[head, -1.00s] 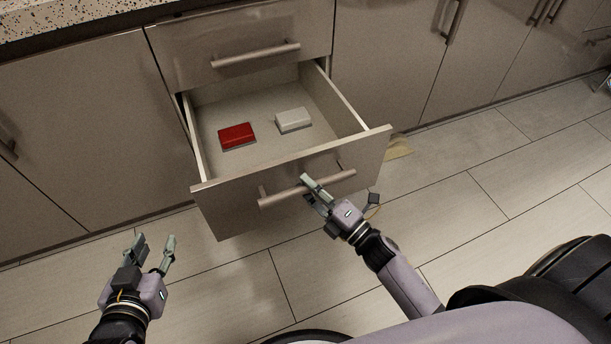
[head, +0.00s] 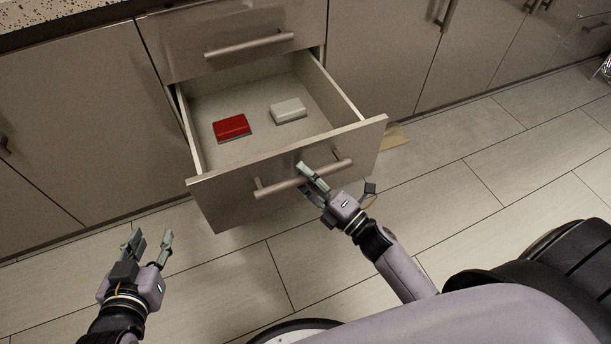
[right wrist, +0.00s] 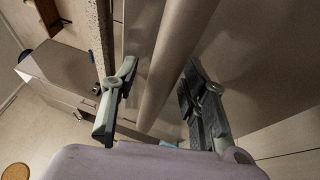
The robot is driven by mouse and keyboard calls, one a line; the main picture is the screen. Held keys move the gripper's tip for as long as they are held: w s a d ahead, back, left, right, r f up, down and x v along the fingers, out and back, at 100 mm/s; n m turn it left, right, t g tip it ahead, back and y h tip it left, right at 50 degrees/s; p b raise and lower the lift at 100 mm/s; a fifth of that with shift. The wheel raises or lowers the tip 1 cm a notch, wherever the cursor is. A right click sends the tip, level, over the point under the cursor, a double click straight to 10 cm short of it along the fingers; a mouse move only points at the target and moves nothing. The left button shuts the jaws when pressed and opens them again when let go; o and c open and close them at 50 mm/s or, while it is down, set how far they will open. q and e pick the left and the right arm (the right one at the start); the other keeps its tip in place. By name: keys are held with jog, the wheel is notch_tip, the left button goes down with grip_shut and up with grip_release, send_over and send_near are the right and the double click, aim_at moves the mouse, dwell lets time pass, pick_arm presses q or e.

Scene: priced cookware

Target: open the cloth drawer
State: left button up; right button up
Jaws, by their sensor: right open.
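The drawer (head: 230,196) under the top drawer stands pulled well out. A red block (head: 231,128) and a white block (head: 288,110), perhaps folded cloths, lie inside it. Its bar handle (head: 275,190) runs across the front. My right gripper (head: 309,180) is at the middle of this handle, fingers apart. In the right wrist view the bar (right wrist: 172,70) passes between the open fingers of my right gripper (right wrist: 161,68); I cannot tell whether either finger touches it. My left gripper (head: 150,240) is open and empty, low at the left, away from the drawer.
A closed top drawer (head: 180,50) is above the open one, below a speckled countertop (head: 60,15). Closed cabinet doors (head: 80,120) stand on both sides. A small yellowish thing (head: 394,138) lies on the floor right of the drawer. The tiled floor (head: 460,220) in front is clear.

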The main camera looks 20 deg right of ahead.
jog(key=v, duration=1.2)
